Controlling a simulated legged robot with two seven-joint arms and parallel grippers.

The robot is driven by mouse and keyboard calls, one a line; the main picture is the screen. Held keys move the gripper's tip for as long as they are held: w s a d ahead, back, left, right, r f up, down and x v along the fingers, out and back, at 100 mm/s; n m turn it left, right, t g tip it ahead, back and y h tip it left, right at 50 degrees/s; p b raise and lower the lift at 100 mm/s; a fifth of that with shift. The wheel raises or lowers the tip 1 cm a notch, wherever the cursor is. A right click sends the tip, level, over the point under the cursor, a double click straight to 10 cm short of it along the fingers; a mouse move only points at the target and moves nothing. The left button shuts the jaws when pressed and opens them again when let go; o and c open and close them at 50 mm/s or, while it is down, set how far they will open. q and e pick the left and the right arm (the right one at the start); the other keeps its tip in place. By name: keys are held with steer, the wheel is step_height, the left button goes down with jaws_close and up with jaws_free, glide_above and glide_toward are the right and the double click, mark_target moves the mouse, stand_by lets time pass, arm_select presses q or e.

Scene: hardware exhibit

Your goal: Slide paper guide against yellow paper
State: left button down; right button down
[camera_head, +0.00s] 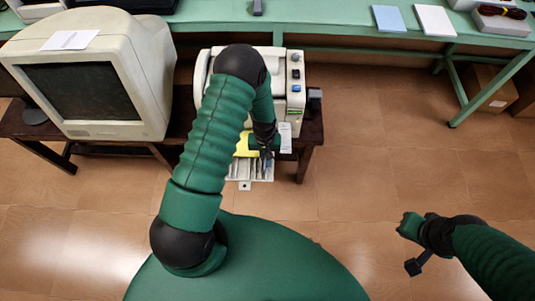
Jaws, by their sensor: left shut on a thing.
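A white and grey machine (296,75) with knobs and a blue button stands on a low dark wooden table. A light grey slotted tray (258,172) sticks out from its front. Yellow paper (242,146) lies on the tray, partly covered by my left arm. My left gripper (266,156) points down at the tray beside the yellow paper's right side. It is shut on a small part there, likely the paper guide, which my gripper mostly hides. My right gripper (404,228) hangs over bare floor at the right; its fingers are too unclear to read.
A bulky old monitor (140,70) stands on the dark table (309,135) left of the machine. A long green bench (340,25) runs along the back, carrying a blue pad (389,18) and a white pad (435,20).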

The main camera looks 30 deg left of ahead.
arm_select(q)
steer(key=s+a, duration=0.1)
steer(key=a, duration=0.2)
steer(key=s+a, duration=0.1)
steer(key=shift+s+a+p, duration=0.2)
steer(key=shift+s+p, duration=0.1)
steer(key=shift+s, duration=0.05)
steer(key=shift+s+a, duration=0.1)
steer(key=shift+a, duration=0.2)
steer(key=shift+d, duration=0.1)
steer(key=c, duration=1.6)
jaws_free()
steer(key=shift+d, duration=0.1)
steer(key=shift+o, duration=0.2)
steer(key=shift+r, duration=0.15)
step_height(320, 180, up, 16)
steer(key=p, duration=0.1)
steer(key=shift+r+p, duration=0.25)
steer(key=shift+p, duration=0.05)
